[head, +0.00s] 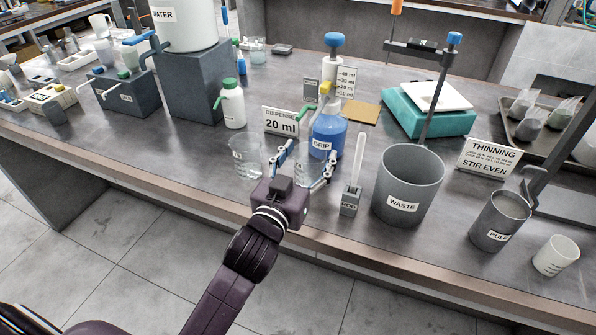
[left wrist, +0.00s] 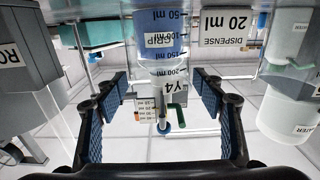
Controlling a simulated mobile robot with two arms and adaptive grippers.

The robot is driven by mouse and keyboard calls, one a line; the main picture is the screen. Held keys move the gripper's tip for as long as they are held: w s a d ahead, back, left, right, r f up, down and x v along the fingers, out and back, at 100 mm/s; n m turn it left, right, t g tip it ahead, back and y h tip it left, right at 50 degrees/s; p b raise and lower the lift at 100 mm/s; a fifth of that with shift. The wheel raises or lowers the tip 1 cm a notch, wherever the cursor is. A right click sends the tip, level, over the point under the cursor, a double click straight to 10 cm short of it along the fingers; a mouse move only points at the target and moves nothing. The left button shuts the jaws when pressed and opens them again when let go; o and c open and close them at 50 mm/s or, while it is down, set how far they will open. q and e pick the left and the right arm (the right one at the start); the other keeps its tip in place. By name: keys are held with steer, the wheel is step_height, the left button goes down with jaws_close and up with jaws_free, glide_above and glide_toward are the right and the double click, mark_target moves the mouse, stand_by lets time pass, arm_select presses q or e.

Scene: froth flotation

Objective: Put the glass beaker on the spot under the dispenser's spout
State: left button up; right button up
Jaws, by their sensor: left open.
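The dispenser's green spout tip (left wrist: 178,120) shows there too. The spot under the spout is hidden. My right gripper is not in view.
The DISPENSE 20 ml sign (head: 281,121) is behind. To the right are a rod in its holder (head: 351,200), the grey WASTE container (head: 407,190) and the PULP cup (head: 498,222). The bench's front edge is close.

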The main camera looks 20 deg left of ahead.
arm_select(q)
steer(key=s, duration=0.4)
steer(key=s+b, duration=0.1)
steer(key=s, duration=0.4)
steer(key=shift+s+a+f, duration=0.1)
steer(key=shift+a, duration=0.1)
steer(key=shift+s, duration=1.1)
